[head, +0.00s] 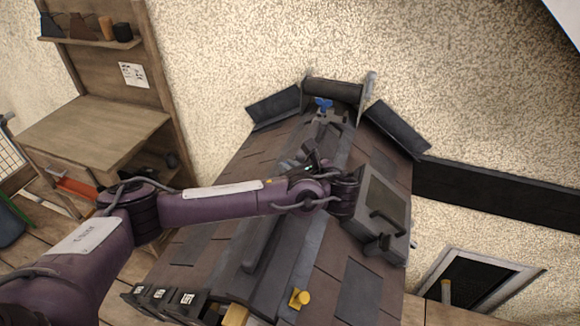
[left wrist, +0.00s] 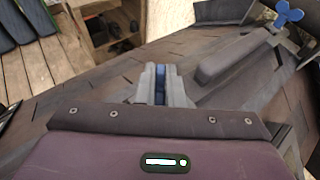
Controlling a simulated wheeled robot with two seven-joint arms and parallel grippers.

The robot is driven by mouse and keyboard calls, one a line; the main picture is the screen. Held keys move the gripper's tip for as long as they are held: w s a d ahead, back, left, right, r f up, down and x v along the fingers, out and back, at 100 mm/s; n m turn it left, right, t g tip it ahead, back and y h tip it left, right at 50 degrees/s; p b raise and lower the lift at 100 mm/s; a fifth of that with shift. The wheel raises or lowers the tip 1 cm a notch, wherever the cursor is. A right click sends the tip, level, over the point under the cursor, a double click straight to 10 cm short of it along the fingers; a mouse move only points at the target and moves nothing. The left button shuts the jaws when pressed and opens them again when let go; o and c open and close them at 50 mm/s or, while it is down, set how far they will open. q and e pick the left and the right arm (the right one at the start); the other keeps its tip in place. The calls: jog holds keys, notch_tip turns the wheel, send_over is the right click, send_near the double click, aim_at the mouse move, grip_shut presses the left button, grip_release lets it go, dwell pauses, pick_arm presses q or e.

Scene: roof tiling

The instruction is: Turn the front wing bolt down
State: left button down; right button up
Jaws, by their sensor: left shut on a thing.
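My left gripper (head: 309,165) is over the upper part of the roof's ridge in the head view. In the left wrist view its pale jaws (left wrist: 157,82) are shut on a small blue piece (left wrist: 160,84), which looks like the front wing bolt. Only a narrow strip of it shows between the jaws, and its foot is hidden. In the head view I cannot make it out behind the gripper. Another blue wing bolt (head: 323,104) stands free at the ridge's far end and also shows in the left wrist view (left wrist: 288,12). My right gripper is out of view.
Brown shingles (head: 213,200) cover the roof slopes. A grey framed box (head: 384,207) with a handle is on the right slope, close to my arm. A wooden desk (head: 95,130) stands at left.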

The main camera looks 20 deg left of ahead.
pick_arm(q)
jog(key=shift+m+t, duration=0.3)
jog(key=shift+f+m+t+h+b, duration=0.2)
jog(key=shift+m+t+h+b, duration=0.5)
jog(key=shift+m+h+b, duration=0.25)
jog(key=m+t+h+b, duration=0.1)
jog(key=m+h+b, duration=0.4)
jog(key=b, duration=0.4)
jog(key=m+t+h+b, duration=0.1)
jog(key=m+h+b, duration=0.4)
jog(key=b, duration=0.5)
jog(key=shift+w+a+r+m+h, duration=0.1)
jog(key=shift+m+h, duration=0.1)
jog(key=shift+h, duration=0.4)
jog(key=shift+r+m+h, duration=0.1)
jog(key=shift+m+h, duration=0.05)
jog(key=shift+h, duration=0.4)
jog(key=shift+r+m+h+b, duration=0.3)
jog(key=shift+m+h+b, duration=0.4)
jog(key=shift+h+b, duration=0.15)
jog(key=c, duration=1.6)
grip_release()
jog(key=shift+o, duration=0.3)
jog(key=shift+f, duration=0.15)
